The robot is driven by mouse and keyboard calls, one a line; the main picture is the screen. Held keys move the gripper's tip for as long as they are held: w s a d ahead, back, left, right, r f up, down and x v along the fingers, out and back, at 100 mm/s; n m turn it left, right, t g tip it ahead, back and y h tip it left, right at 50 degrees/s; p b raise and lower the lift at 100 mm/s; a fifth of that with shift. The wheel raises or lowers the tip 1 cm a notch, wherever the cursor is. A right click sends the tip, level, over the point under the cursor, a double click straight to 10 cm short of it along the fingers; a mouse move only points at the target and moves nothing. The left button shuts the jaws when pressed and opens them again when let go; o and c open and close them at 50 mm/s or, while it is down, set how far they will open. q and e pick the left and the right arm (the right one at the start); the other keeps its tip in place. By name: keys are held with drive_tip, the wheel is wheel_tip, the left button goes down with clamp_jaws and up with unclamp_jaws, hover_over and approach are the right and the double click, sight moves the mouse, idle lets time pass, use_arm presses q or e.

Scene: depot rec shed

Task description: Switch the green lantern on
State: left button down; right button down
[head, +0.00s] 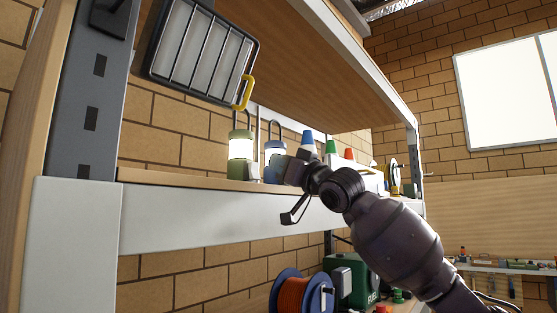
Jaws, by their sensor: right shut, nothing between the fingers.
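The green lantern (241,150) stands upright on the shelf, left of the blue lantern (275,157). Its globe looks bright and yellowish-white, brighter than the blue lantern's globe; its handle loop rises above. My right gripper (294,171) comes in from the lower right and is at shelf height, in front of and overlapping the right side of the blue lantern. It is shut and empty, apart from the green lantern. My left gripper is out of view.
Blue, green (331,147) and orange-red cones stand to the right on the shelf. A caged floodlight (201,52) with a yellow hook hangs above the lanterns. The shelf's metal front beam (200,217) runs below. A cable reel (301,294) and fuel can stand lower down.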

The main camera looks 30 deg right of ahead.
drive_tip(key=s+d+f+b, duration=0.1)
drive_tip(key=s+d, duration=0.3)
drive_tip(key=s, duration=0.5)
drive_tip(key=shift+f+b, duration=0.2)
drive_tip(key=shift+b, duration=0.7)
